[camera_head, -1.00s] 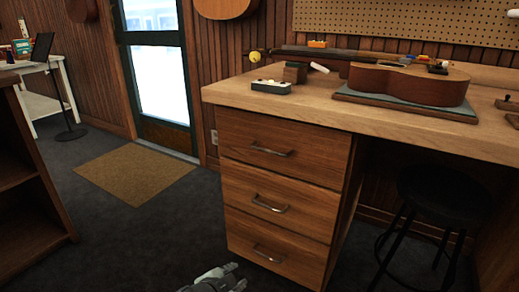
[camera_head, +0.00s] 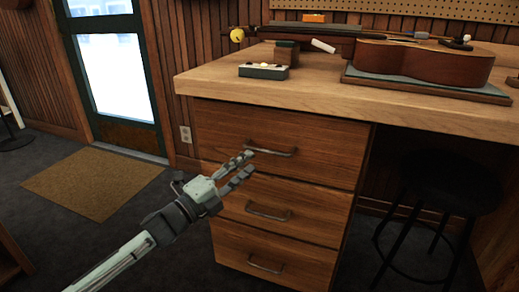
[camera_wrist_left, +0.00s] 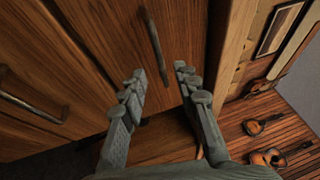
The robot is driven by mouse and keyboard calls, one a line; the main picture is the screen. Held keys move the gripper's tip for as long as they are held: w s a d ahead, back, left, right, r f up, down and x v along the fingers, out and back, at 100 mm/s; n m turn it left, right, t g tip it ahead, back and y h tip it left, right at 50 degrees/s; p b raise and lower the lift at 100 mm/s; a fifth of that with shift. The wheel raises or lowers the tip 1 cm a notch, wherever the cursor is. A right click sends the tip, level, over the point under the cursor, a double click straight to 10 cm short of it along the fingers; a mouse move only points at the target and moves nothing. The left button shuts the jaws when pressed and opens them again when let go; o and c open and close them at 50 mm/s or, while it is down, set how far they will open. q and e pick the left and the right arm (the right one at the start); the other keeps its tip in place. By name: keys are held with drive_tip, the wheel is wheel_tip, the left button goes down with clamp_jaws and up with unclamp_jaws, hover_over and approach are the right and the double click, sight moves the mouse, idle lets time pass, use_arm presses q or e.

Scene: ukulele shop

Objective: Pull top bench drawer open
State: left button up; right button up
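The top bench drawer (camera_head: 310,150) is a brown wood front with a metal bar handle (camera_head: 271,149), the upper of three stacked drawers. It looks shut, flush with the drawers below. My left gripper (camera_head: 244,167) is open and empty, just left of and slightly below that handle in the head view. In the left wrist view the left gripper (camera_wrist_left: 161,80) has its fingers spread, with the top handle (camera_wrist_left: 156,46) ahead between the fingertips and apart from them. My right gripper does not show in either view.
The wooden bench top (camera_head: 215,82) overhangs the drawers. A ukulele body (camera_head: 420,62) lies on a mat there, near a small tray (camera_head: 263,71). A black stool (camera_head: 432,185) stands under the bench at right. The floor by the doormat (camera_head: 95,180) is clear.

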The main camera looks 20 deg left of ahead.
sight(265, 151)
use_arm(q)
drive_tip(key=x, duration=0.7)
drive_tip(key=shift+w+d, duration=0.1)
drive_tip(key=shift+d, duration=0.1)
clamp_jaws()
